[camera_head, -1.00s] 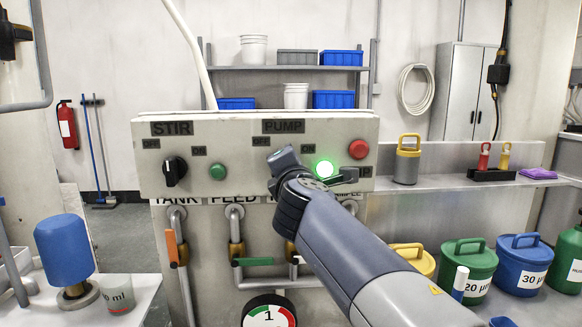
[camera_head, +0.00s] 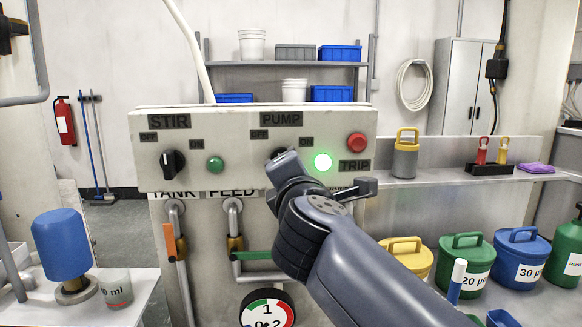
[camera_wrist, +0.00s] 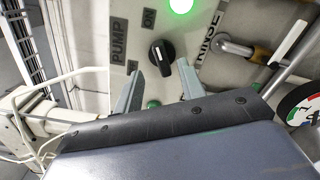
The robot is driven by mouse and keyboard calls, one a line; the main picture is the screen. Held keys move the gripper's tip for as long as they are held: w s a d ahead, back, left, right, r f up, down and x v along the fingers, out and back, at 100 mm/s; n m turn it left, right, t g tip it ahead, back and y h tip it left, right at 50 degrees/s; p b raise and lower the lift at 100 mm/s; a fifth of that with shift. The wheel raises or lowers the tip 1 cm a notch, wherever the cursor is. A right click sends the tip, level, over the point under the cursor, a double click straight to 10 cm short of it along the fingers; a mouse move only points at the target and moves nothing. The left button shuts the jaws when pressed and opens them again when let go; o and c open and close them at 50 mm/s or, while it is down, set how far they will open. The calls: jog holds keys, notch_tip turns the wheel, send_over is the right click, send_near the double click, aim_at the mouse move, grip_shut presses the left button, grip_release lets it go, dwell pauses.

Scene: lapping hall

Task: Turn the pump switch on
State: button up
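The pump switch is a black round knob (camera_wrist: 162,57) on the pale control panel (camera_head: 225,128), under the PUMP label (camera_head: 281,119). In the head view my gripper mostly hides it. In the wrist view the knob shows just beyond and between the fingertips, with no clear contact; its exact setting is hard to tell. A round green lamp (camera_head: 322,161) right of the switch is lit; it also shows in the wrist view (camera_wrist: 180,5). My gripper (camera_wrist: 160,72) is open and empty, its two grey fingers apart. In the head view my gripper (camera_head: 284,163) is in front of the switch.
The STIR knob (camera_head: 172,163) and a dark green button (camera_head: 215,164) are to the left. A red button (camera_head: 357,143) sits above the TRIP label (camera_head: 354,166). Pipes with an orange handle (camera_head: 170,242) and green handle (camera_head: 250,255) run below the panel.

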jog(key=shift+s, duration=1.1)
jog(key=shift+w, duration=0.1)
jog(key=w, duration=1)
jog(key=shift+w+p, duration=0.3)
jog(key=shift+w, duration=0.05)
jog(key=shift+s, duration=0.1)
